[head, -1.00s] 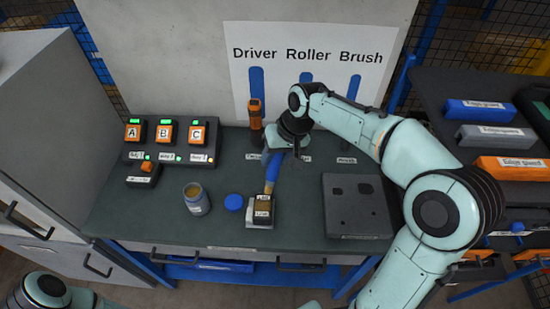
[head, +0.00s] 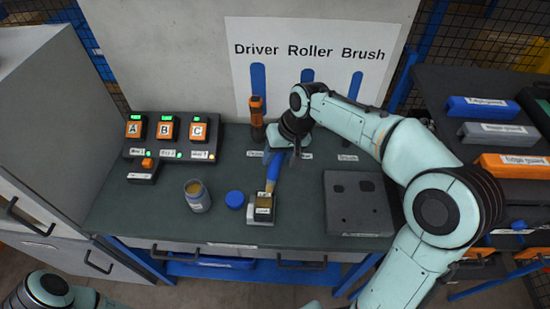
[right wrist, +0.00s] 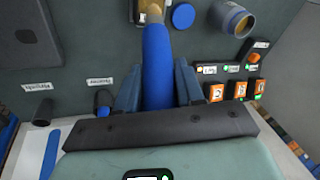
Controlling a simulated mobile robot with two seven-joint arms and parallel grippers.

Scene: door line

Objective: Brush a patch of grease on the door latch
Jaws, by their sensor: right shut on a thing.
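My right gripper (head: 281,152) is shut on the blue handle of a brush (head: 273,167) above the middle of the bench. The right wrist view shows the blue handle (right wrist: 157,65) between the two fingers. The brush slants down, with its tan bristle end at the small latch block (head: 262,213) near the bench's front edge. The block has a dark, labelled top and a pale base. I cannot tell whether the bristles touch it or whether grease lies on it. An open grease pot (head: 197,197) stands left of the block. My left gripper is out of view.
A blue lid (head: 235,200) lies between pot and block. An orange driver (head: 257,115) stands at the back. Units A, B and C (head: 166,130) are at the back left, a grey plate (head: 357,204) at the right. A side rack (head: 490,133) holds coloured cases.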

